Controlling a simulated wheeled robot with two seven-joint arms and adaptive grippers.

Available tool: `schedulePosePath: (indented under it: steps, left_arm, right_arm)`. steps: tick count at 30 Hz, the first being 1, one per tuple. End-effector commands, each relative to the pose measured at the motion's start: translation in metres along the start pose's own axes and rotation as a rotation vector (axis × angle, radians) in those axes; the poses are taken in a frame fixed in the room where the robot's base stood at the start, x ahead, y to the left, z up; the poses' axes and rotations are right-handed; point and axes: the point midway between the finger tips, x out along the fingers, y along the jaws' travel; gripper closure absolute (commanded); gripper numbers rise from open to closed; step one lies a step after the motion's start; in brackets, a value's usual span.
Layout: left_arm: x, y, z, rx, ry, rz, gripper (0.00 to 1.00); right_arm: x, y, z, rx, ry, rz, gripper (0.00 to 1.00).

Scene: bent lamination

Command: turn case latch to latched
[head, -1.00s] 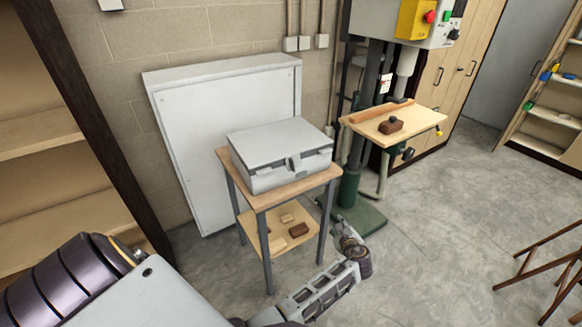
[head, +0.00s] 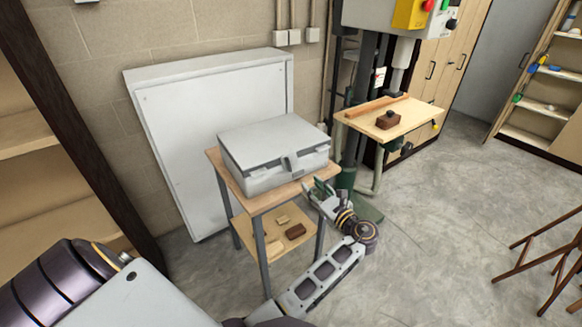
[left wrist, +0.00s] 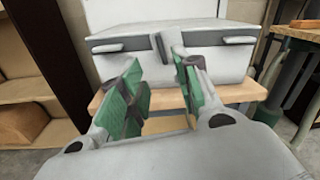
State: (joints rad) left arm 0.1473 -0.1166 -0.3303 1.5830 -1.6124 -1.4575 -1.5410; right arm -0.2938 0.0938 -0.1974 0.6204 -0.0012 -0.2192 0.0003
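A light grey case (head: 265,150) lies closed on a small wooden-topped table (head: 245,202). A grey latch (head: 290,163) sits at the middle of its front face; it also shows in the left wrist view (left wrist: 163,47). I cannot tell its exact setting. My left gripper (head: 321,192) is just in front of the case, right of and below the latch in the head view. In the left wrist view, its green-padded fingers (left wrist: 158,80) are apart with nothing between them, and the latch is beyond their tips. My right gripper is out of view.
The table's lower shelf (head: 262,243) holds several small blocks. A drill press with a wooden work table (head: 385,128) stands to the right.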

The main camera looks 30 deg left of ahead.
Motion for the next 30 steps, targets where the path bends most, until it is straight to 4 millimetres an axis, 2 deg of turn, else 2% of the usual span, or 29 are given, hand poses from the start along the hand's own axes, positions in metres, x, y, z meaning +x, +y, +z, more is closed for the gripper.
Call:
schedulePosePath:
  steps: [5, 11, 30]
  left_arm:
    - [0.003, 0.0, 0.0, 0.0, 0.0, 0.0, 0.68]
    - [0.015, 0.0, 0.0, -0.001, -0.001, 0.001, 0.68]
    - [0.095, 0.0, 0.0, 0.0, 0.0, -0.001, 0.68]
  right_arm:
    - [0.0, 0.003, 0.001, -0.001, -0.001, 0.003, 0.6]
    - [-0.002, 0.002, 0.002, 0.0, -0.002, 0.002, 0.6]
    - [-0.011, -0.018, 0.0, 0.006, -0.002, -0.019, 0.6]
